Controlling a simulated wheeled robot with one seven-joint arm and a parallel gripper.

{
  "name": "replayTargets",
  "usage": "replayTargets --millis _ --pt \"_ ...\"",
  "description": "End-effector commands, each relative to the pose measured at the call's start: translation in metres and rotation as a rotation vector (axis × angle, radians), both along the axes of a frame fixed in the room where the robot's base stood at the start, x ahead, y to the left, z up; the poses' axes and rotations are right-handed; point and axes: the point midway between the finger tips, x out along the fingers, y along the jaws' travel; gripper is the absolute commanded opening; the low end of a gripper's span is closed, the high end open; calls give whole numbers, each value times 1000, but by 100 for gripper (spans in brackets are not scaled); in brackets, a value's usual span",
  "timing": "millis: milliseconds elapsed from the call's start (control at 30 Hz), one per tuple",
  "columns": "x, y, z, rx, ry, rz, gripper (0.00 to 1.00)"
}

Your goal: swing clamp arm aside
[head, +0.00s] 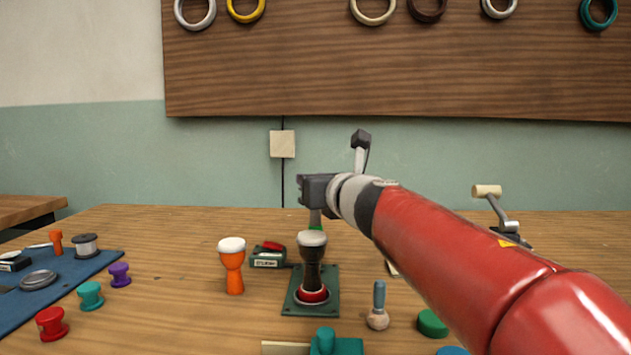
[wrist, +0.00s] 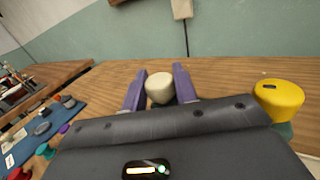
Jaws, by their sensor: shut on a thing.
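My gripper (head: 316,208) is over the middle of the table in the head view, just above and behind the dark goblet drum (head: 312,262). In the wrist view its purple fingers (wrist: 160,86) are shut on a cream rounded knob (wrist: 160,91). I cannot tell from the head view what the knob belongs to, as my gripper hides it. The dark drum stands upright in a red ring on a green plate (head: 293,299). A metal lever with a wooden handle (head: 487,191) stands at the right, its base partly behind my arm.
An orange drum (head: 232,268) stands left of the plate. A wooden-ended tool (head: 378,308) is at its right. Coloured knobs and a blue mat (head: 97,262) lie at the left. A yellow piece (wrist: 278,98) is close on the right in the wrist view.

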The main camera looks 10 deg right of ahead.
Motion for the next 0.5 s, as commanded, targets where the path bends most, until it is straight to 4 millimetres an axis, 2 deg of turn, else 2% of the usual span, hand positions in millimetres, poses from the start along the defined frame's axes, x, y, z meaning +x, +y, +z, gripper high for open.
replayTargets --millis 67,100,200,233,500 --pt "0 0 1 1 -1 1 0" --pt "0 0 1 1 -1 1 34" --pt "0 0 1 1 -1 0 47" --pt "0 0 1 1 -1 0 50" --pt "-1 0 1 0 -1 0 50"
